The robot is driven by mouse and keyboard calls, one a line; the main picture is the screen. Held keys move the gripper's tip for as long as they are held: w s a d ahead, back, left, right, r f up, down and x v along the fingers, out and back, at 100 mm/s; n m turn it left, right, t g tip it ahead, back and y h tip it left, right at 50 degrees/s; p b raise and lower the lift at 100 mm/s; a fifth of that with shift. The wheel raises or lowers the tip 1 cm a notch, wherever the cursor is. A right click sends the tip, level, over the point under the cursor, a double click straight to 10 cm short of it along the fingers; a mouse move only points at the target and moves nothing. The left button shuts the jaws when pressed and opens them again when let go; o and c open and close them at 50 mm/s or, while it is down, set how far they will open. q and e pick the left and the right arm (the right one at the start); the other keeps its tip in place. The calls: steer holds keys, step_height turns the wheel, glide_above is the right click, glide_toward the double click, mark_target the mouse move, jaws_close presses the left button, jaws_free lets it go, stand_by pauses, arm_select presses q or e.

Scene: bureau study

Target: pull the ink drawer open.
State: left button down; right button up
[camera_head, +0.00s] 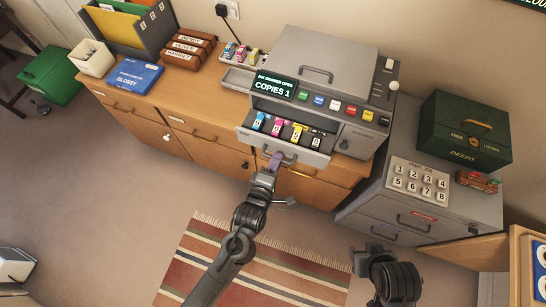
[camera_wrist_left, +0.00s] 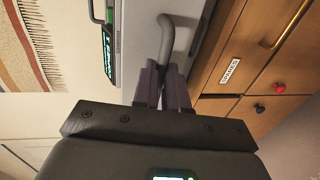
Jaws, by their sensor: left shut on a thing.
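The grey copier (camera_head: 322,72) stands on the wooden bureau. Its ink drawer (camera_head: 312,155) is pulled out at the front, showing blue, pink, yellow and black cartridges in a row. The copier's display (camera_head: 276,86) appears to read "ink drawer open" above "copies 1". My left gripper (camera_head: 275,163) is at the drawer's front. In the left wrist view its purple-grey fingers (camera_wrist_left: 164,83) are closed around the grey bar of the drawer handle (camera_wrist_left: 178,30). My right gripper (camera_head: 370,258) is low at the right, away from the copier; its fingers are not clear.
A grey filing cabinet (camera_head: 372,215) stands right of the copier, with a number panel (camera_head: 418,179) and a green deeds box (camera_head: 463,130) on top. Wooden bureau doors (camera_head: 205,147) lie below the drawer. A striped rug (camera_head: 290,270) covers the floor in front.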

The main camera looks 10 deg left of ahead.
arm_select(q)
steer(key=c, duration=1.2)
jaws_free()
steer(key=shift+o, duration=0.2)
steer(key=b+v, duration=0.1)
steer(key=v, duration=0.9)
steer(key=shift+s, duration=0.35)
steer(key=shift+a+r, duration=0.1)
